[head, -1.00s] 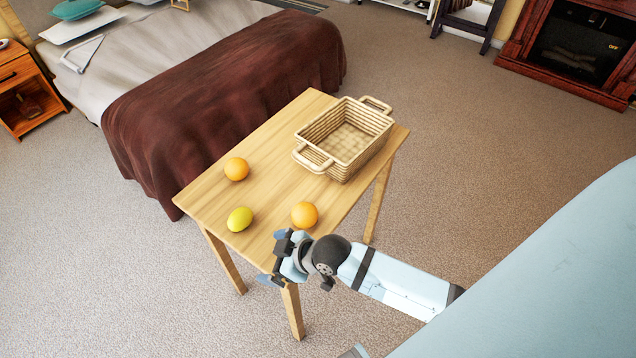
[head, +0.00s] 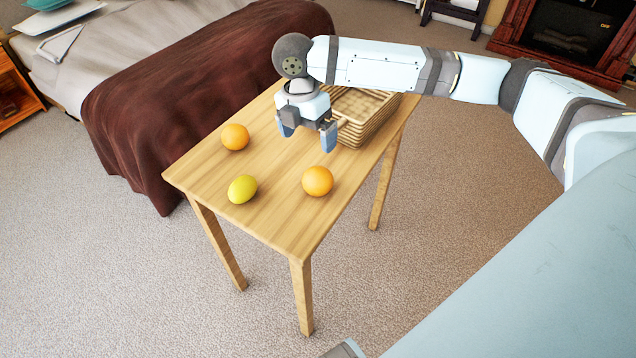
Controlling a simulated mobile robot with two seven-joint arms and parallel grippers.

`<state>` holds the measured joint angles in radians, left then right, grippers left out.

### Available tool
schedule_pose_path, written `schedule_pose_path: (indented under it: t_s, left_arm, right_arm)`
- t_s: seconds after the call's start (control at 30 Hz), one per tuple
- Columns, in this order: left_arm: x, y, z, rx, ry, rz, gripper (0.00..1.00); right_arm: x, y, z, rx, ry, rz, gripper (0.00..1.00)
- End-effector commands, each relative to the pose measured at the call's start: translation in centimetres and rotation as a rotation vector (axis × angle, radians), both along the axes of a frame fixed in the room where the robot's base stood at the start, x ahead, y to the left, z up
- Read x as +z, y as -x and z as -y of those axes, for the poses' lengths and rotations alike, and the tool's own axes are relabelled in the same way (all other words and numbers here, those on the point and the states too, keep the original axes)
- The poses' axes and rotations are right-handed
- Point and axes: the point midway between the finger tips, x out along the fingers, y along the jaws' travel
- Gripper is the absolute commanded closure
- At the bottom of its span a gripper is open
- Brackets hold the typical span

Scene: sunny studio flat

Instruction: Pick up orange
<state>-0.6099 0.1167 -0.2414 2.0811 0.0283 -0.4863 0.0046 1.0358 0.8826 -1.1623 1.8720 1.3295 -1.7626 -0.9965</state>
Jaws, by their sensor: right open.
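Two oranges are on the wooden table (head: 262,212). One orange (head: 235,137) lies near the left edge, and the other orange (head: 317,181) lies nearer the front right edge. My right gripper (head: 308,142) is open and empty, with its fingers pointing down. It is above the table, between the two oranges in the picture and farther back than the front one, touching neither. My left gripper is not in view.
A yellow lemon (head: 242,189) lies between the oranges near the front. A wicker basket (head: 372,131) stands at the back right of the table, partly hidden by my right arm. A bed with a brown blanket (head: 190,90) is close behind the table's left side.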

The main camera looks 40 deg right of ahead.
Motion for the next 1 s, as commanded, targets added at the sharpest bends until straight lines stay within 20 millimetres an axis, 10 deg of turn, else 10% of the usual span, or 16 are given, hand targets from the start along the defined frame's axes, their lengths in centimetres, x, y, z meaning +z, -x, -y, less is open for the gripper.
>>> schedule_pose_path:
  t_s: [1.0]
  left_arm:
    - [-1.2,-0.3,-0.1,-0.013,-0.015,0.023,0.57]
  right_arm:
    - [-12.6,2.0,1.4,0.006,0.009,-0.010,0.00]
